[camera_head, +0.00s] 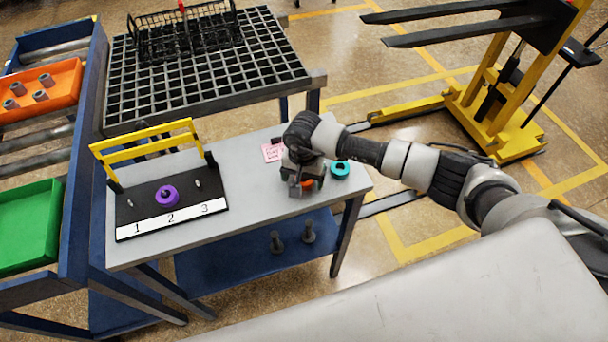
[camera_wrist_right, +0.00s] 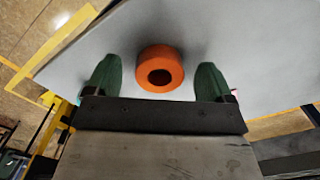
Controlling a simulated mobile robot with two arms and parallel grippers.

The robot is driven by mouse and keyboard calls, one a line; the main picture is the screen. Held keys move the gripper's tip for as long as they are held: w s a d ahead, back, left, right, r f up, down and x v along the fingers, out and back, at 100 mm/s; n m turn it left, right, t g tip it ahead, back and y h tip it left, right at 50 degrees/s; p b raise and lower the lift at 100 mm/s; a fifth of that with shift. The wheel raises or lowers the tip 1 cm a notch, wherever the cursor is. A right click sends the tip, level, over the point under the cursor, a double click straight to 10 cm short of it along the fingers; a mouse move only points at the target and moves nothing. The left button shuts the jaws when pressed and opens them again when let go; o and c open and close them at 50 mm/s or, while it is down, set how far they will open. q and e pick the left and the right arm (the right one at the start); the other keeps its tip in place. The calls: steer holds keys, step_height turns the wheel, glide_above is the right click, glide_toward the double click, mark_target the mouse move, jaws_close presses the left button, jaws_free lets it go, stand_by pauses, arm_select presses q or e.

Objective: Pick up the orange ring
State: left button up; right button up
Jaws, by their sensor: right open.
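The orange ring (camera_wrist_right: 160,69) lies on the grey table, its dark hole facing the right wrist camera. In the head view only a small part of the orange ring (camera_head: 308,184) shows beneath my right gripper (camera_head: 302,188). In the right wrist view my right gripper (camera_wrist_right: 160,80) is open, with one green fingertip on each side of the ring. The ring shows between and slightly beyond the fingertips, with a gap on both sides. I cannot tell the exact height of the fingers over the table. My left gripper is not in view.
A teal ring (camera_head: 340,169) lies just right of my right gripper. A black numbered board (camera_head: 146,201) with a yellow handle (camera_head: 146,149) holds a purple ring (camera_head: 167,195) at the middle position. The table (camera_head: 245,213) is clear between board and gripper.

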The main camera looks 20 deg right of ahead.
steer(key=shift+f, duration=0.3)
steer(key=c, duration=1.1)
steer(key=shift+c, duration=0.3)
steer(key=shift+w+r, duration=0.1)
steer(key=shift+r, duration=0.1)
